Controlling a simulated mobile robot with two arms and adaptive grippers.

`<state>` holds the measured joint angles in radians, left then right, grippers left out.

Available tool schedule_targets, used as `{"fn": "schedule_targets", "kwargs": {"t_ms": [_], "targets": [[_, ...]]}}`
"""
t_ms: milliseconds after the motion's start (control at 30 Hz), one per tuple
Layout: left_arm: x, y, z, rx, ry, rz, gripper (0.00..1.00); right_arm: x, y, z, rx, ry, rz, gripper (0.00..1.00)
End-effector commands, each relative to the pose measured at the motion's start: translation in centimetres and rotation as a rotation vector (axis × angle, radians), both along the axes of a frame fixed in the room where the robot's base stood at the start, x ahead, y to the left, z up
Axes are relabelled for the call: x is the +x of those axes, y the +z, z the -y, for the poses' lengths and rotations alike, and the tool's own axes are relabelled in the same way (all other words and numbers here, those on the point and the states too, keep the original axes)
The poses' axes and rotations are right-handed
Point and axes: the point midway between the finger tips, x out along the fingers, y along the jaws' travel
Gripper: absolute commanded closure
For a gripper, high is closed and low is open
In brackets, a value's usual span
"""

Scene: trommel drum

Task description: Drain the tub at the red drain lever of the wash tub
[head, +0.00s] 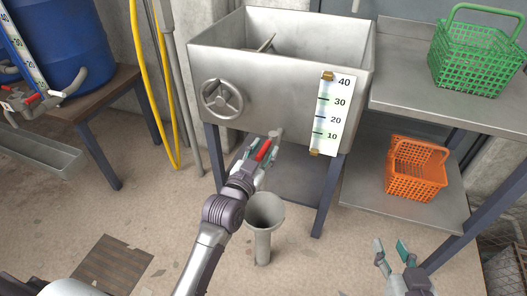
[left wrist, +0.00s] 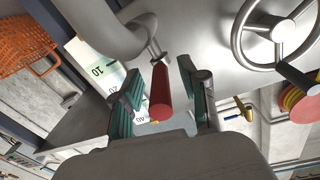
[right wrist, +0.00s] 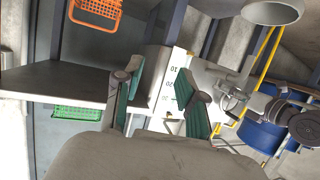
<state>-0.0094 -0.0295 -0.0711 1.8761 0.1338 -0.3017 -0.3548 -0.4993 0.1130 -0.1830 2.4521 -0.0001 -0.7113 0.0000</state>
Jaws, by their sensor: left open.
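The steel wash tub (head: 283,79) stands on dark legs, with a handwheel (head: 222,99) and a level gauge (head: 333,113) on its front. The red drain lever (head: 263,150) sits low under the tub front. My left gripper (head: 259,154) is at the lever; in the left wrist view the red lever (left wrist: 161,92) lies between its two open teal fingers (left wrist: 158,98), with gaps visible on both sides. A funnel-topped drain pipe (head: 264,213) stands on the floor below. My right gripper (head: 391,250) is open and empty at the lower right; its teal fingers (right wrist: 158,100) show apart in the right wrist view.
A green basket (head: 475,55) stands on the steel side table, and an orange basket (head: 416,170) on its lower shelf. A blue barrel (head: 62,45) with another red-handled valve is at the left. A floor grate (head: 107,268) lies front left.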

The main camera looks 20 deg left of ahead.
Motion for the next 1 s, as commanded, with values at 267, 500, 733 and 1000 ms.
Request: {"fn": "schedule_targets", "kwargs": {"t_ms": [267,500,733,1000], "targets": [[0.0,0.0,0.0,0.0,0.0,0.0,0.73,0.0,0.0,0.0,0.0,0.0,-0.001,0.6],[0.0,0.0,0.0,0.0,0.0,0.0,1.0,0.0,0.0,0.0,0.0,0.0,-0.001,0.6],[0.0,0.0,0.0,0.0,0.0,0.0,1.0,0.0,0.0,0.0,0.0,0.0,-0.002,0.6],[-0.4,0.1,0.0,0.001,-0.017,-0.001,1.0,-1.0,-1.4,0.5,-0.022,-0.007,-0.096,0.6]]}}
